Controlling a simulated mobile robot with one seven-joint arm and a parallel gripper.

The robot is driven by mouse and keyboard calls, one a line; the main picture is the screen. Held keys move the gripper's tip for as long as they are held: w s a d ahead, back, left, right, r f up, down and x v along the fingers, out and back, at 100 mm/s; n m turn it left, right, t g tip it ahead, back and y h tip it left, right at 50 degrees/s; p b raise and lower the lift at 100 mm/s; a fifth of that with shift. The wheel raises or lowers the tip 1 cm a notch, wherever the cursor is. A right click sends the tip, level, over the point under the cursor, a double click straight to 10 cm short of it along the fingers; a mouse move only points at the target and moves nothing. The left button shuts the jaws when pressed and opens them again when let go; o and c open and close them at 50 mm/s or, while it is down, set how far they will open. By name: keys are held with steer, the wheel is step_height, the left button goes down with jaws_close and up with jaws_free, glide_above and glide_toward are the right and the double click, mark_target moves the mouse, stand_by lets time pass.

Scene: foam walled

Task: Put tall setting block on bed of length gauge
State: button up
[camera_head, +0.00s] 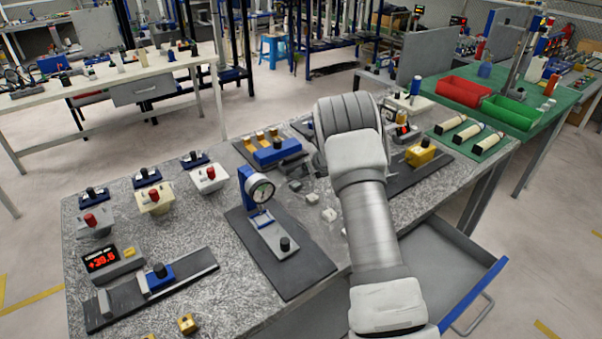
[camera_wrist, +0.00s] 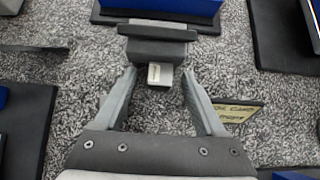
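Several small pale grey blocks (camera_head: 329,214) lie on the granite table left of my arm in the head view; I cannot tell which is the tall setting block. In the wrist view a small pale block (camera_wrist: 160,74) stands against a dark grey stepped part. My gripper (camera_wrist: 158,82) is open, its two fingertips on either side of that block with gaps at both sides. In the head view my arm hides the gripper. A long dark bed (camera_head: 190,282) with a blue carriage (camera_head: 158,276) and a red-digit display (camera_head: 101,259) lies at the front left, apparently the length gauge.
A dial gauge stand (camera_head: 257,190) on a dark plate is between the bed and my arm. A blue part (camera_head: 276,152) stands behind the blocks. A yellow card (camera_wrist: 236,112) lies right of the fingers. An open drawer (camera_head: 450,260) juts out at the right.

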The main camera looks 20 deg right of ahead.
jaws_close()
steer(key=shift+r, duration=0.15)
